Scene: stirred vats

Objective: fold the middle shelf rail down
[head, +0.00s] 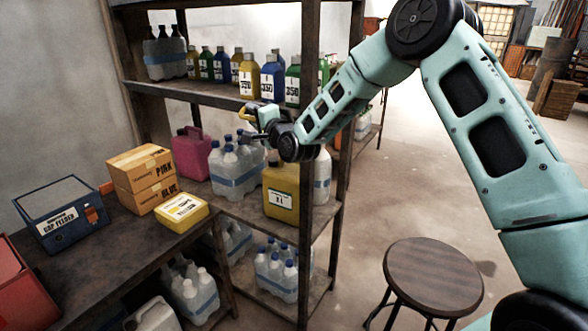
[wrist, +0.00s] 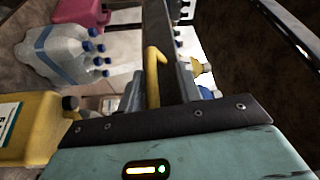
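A yellow bent bar (head: 244,114), which looks like part of the middle shelf rail, shows at the middle shelf level of the dark rack in the head view. In the wrist view the yellow bar (wrist: 153,80) ends in a hook and lies between my two grey fingers. My gripper (head: 256,126) reaches in from the right, in front of the rack. In the wrist view my gripper (wrist: 160,90) has its fingers apart, with a gap beside the bar on the right. I cannot tell whether the left finger touches it. The rest of the rail is hidden or unclear.
The shelf (head: 240,205) below holds a pink jug (head: 191,153), shrink-wrapped bottles (head: 233,168) and a yellow canister (head: 281,190). A rack post (head: 309,100) stands close to my gripper. A bench with boxes (head: 143,178) is at left, and a stool (head: 434,275) stands front right.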

